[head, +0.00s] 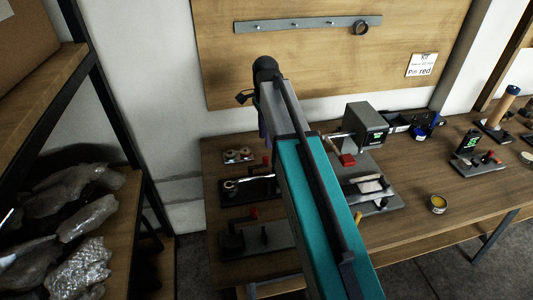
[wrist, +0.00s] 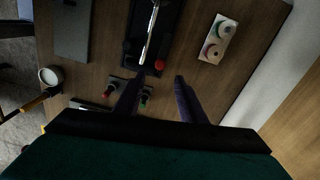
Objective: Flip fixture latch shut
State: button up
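A dark fixture (wrist: 163,45) with a long silver bar (wrist: 151,32) along it and a red knob (wrist: 131,64) at its near end lies on the bench in the wrist view. It also shows left of my arm in the head view (head: 262,190). I cannot make out whether its latch is up or down. My gripper (wrist: 168,76) is open and empty, its two dark fingers apart above the wood beside the fixture's near end. The left fingertip overlaps the fixture's near edge in the picture; contact cannot be told. In the head view my arm hides most of the gripper.
A white block with rings (wrist: 217,38) lies right of the fixture, and a grey plate (wrist: 73,30) lies left. Small red and green knobs (wrist: 110,92) are partly behind the left finger. Another base (head: 257,239) sits nearer; a boxy device (head: 366,126) stands right of my arm.

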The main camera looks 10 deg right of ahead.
aim_at(266, 157)
jog(key=shift+f+p, duration=1.1)
jog(key=shift+f, duration=3.45)
grip_shut()
jog(key=shift+d, duration=0.1)
